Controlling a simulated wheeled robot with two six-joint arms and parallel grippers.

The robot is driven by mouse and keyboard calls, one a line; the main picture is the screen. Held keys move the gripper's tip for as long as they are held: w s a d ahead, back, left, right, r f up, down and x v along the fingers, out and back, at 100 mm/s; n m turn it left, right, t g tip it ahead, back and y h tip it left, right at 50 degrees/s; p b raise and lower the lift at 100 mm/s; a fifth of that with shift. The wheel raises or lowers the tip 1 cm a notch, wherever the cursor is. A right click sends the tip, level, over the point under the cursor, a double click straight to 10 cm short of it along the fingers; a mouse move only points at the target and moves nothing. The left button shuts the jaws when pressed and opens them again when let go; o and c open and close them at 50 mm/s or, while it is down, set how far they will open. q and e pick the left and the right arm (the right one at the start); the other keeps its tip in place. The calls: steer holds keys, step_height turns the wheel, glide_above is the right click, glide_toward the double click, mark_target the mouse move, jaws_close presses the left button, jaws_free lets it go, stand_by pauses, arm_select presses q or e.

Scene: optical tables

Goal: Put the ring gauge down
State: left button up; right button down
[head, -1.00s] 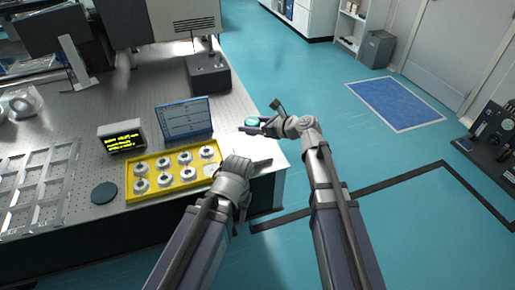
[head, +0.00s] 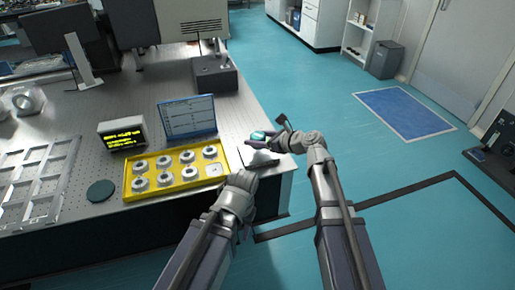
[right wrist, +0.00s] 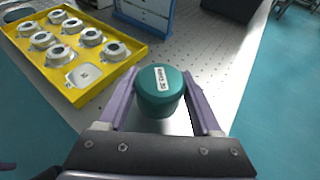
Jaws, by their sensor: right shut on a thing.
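A teal round piece with a white label, which I take for the ring gauge (right wrist: 160,90), is between the fingers of my right gripper (right wrist: 163,106) in the right wrist view. In the head view the teal piece (head: 258,135) shows over the right end of the perforated optical table (head: 105,75), with my right gripper (head: 262,142) shut on it. I cannot tell whether its underside touches the table. My left gripper (head: 258,162) is just in front, near the table's front right corner; its finger opening is unclear.
A yellow tray (head: 175,190) with several round metal parts lies left of the grippers. Behind it stand a blue-framed screen (head: 188,118) and a small display box (head: 122,134). A dark round pad (head: 101,191) lies left of the tray. Bare tabletop lies behind the teal piece.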

steer(key=shift+f+b, duration=1.25)
steer(key=shift+f, duration=0.3)
steer(key=shift+f, duration=0.1)
steer(key=shift+f, duration=0.15)
steer(key=shift+c, duration=0.3)
jaws_free()
steer(key=shift+r, duration=0.3)
steer(key=p+v, duration=0.4)
steer(key=v, duration=0.6)
steer(key=shift+s+r, duration=0.1)
steer(key=shift+s, duration=0.1)
steer(key=shift+p+v, duration=0.3)
steer(key=shift+v, duration=0.55)
steer(key=shift+d, duration=0.1)
